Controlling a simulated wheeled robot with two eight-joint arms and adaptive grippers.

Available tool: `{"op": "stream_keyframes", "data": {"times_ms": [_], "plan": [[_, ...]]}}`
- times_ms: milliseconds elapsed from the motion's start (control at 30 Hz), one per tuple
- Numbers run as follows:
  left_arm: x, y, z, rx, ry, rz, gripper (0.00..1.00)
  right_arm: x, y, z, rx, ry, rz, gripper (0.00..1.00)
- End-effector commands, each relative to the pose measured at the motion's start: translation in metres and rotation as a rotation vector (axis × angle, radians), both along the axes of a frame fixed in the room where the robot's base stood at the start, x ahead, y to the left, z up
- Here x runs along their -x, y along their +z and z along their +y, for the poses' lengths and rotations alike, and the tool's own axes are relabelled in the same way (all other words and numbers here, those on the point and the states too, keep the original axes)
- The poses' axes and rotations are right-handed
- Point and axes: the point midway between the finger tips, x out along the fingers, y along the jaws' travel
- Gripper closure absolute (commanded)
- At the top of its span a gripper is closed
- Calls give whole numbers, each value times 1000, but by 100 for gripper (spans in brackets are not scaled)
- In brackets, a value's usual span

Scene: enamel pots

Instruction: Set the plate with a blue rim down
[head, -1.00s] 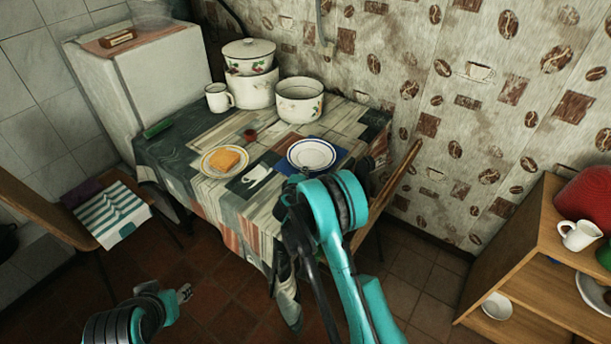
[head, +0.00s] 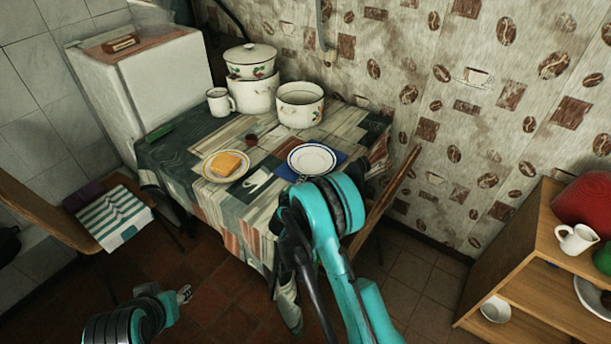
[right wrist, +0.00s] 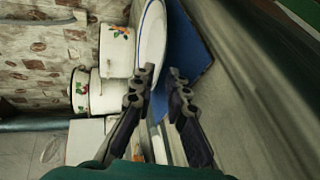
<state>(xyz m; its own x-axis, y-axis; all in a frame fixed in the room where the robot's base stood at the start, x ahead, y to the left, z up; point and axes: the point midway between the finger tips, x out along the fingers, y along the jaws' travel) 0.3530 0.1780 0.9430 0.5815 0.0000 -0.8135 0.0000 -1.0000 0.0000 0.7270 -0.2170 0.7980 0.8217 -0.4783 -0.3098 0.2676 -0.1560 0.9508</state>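The white plate with a blue rim (head: 312,158) is over the blue mat (head: 342,162) at the table's near right side. In the right wrist view the plate (right wrist: 152,38) appears nearly edge-on, with the mat (right wrist: 190,62) beside and below it. In the head view my right arm mostly hides this gripper. I cannot tell whether the plate's underside touches the mat. My left gripper (head: 185,294) is low at the left, away from the table, its fingers too small to read.
A yellow-rimmed plate (head: 212,176) with toast (head: 225,163) sits left of the mat. A white mug (head: 219,102), an open pot (head: 300,112) and a lidded pot (head: 250,68) stand behind. A chair (head: 388,200) is at the table's right side.

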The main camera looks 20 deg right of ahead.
Motion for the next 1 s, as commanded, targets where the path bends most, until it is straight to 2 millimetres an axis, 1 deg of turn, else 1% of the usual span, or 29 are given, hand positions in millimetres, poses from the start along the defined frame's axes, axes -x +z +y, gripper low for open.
{"op": "stream_keyframes", "data": {"times_ms": [33,200,300,400,467,533,667,767,800,867,967,1000], "plan": [[0,8,0,0,0,0,60,10,8,7,1,4,-1,86],[0,18,0,0,0,0,60,39,18,24,1,3,1,86],[0,21,0,0,0,0,60,51,22,31,1,3,-1,86],[0,23,0,0,0,0,60,59,24,35,0,0,0,86],[0,24,0,0,0,0,60,62,27,35,-7,-3,1,86],[0,24,0,0,0,0,60,65,34,33,-32,-12,4,86],[0,23,0,0,0,0,60,76,61,24,-144,-52,19,86],[0,23,0,0,0,0,60,95,89,14,-273,-101,37,86],[0,23,0,0,0,0,60,105,99,11,-326,-120,44,86],[0,23,0,0,0,0,60,121,113,7,-407,-150,52,86],[0,23,0,0,0,0,60,151,134,2,-541,-201,67,86],[0,23,0,0,0,0,60,165,141,1,-594,-222,73,86]]}}
